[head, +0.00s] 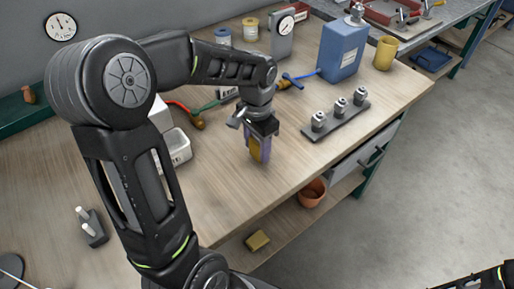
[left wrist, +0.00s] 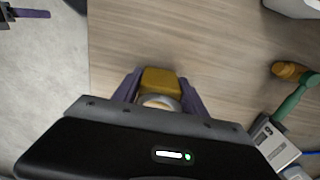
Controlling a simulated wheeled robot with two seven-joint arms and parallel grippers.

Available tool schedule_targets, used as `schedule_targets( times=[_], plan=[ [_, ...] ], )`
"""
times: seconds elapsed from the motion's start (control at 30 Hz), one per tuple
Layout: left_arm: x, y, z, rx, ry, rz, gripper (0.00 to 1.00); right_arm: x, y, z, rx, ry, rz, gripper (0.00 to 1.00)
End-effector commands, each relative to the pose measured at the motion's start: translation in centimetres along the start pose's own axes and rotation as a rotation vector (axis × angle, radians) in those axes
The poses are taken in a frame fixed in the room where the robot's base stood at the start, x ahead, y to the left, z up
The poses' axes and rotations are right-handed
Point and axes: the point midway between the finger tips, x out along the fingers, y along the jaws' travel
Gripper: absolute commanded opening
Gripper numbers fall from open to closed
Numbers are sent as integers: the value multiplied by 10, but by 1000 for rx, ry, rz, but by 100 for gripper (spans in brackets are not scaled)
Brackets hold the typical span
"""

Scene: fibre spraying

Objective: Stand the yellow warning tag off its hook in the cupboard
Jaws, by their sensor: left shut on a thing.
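My left gripper (head: 259,154), with purple fingers, points down over the wooden bench. It is shut on a yellow piece that looks like the warning tag (head: 254,149). In the left wrist view the yellow tag (left wrist: 160,82) sits between the two fingers, with a pale ring shape at its near end. Its lower end is close to the bench top; I cannot tell whether it touches. No hook or cupboard can be made out. Part of my right gripper (left wrist: 28,13) shows at the top left of the left wrist view; its opening cannot be judged.
On the bench (head: 225,190) are a rack with metal fittings (head: 340,117), a blue canister (head: 342,50), a yellow cup (head: 384,53), a white bin (head: 175,148) and a grey gauge box (head: 282,38). An orange pot (head: 312,193) and yellow block (head: 257,240) sit below. The bench front is clear.

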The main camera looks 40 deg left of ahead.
Motion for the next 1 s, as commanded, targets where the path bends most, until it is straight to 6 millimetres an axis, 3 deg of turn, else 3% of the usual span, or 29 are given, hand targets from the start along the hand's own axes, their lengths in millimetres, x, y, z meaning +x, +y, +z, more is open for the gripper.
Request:
schedule_targets(
  times=[0.1,0.5,0.53,0.77,1.0],
  plan=[
    [12,0,0,-1,-1,1,7,-2,0,0,0,-1,1,36],
    [18,0,0,0,1,0,7,2,1,0,0,0,0,36],
    [16,0,0,0,0,0,52,1,0,0,0,0,0,36],
    [16,0,0,0,0,0,71,1,0,0,0,0,0,36],
    [16,0,0,0,0,0,72,0,0,0,0,0,0,36]
  ],
)
